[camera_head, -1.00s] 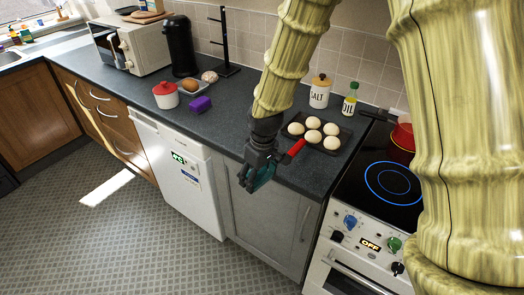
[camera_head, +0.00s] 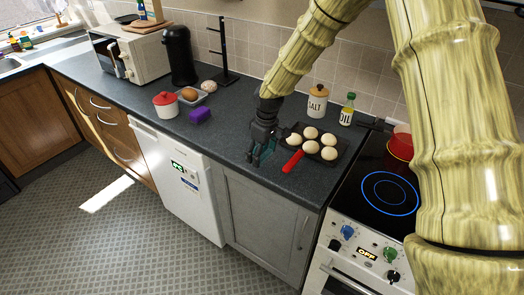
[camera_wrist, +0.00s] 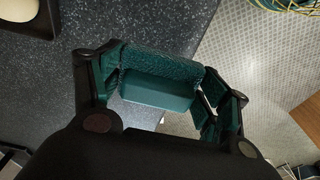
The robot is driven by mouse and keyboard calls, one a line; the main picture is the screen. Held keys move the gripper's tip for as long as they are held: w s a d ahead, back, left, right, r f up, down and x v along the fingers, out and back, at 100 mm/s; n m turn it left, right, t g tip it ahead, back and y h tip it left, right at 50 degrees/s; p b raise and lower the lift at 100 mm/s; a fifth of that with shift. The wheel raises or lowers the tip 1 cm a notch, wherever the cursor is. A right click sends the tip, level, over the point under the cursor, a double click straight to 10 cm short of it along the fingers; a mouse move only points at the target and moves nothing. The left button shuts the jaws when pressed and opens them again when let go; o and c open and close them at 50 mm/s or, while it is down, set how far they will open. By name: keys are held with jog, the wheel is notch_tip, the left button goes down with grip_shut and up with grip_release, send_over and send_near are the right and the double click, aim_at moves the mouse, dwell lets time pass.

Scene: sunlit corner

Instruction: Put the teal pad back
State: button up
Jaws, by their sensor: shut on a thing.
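The teal pad (camera_wrist: 157,88) is a small block with a rough, textured top strip and a smoother face. My gripper (camera_wrist: 162,95) is shut on it, with a finger on each side. In the head view my gripper (camera_head: 262,152) hangs low over the front part of the dark worktop (camera_head: 222,140), left of the baking tray's red handle. The pad is mostly hidden by the fingers there. I cannot tell whether the pad touches the worktop.
A dark tray (camera_head: 318,158) with several pale buns and a red handle (camera_head: 292,161) lies close to the right. A purple block (camera_head: 200,115) and a red-lidded pot (camera_head: 165,104) stand to the left. The hob (camera_head: 385,185) is further right. Worktop between block and gripper is clear.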

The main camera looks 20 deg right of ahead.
aim_at(262, 155)
jog(key=w, duration=0.1)
jog(key=w+d, duration=0.1)
jog(key=w, duration=0.1)
jog(key=shift+d+f+p, duration=0.2)
jog(key=shift+f+p, duration=0.05)
jog(key=shift+p, duration=0.1)
jog(key=shift+f+p, duration=0.9)
jog(key=shift+f, duration=0.85)
jog(key=shift+f, duration=0.15)
jog(key=o, duration=1)
jog(key=shift+s+d+r+b, duration=0.2)
jog(key=shift+r+b, duration=0.5)
jog(key=shift+r, duration=1.35)
jog(key=shift+s+d+r+b, duration=0.15)
jog(key=shift+r+b, duration=0.6)
jog(key=shift+r, duration=1.3)
jog(key=shift+s+d+r+b, duration=0.2)
jog(key=shift+r+b, duration=0.5)
jog(key=shift+r, duration=1.35)
jog(key=shift+a, duration=0.15)
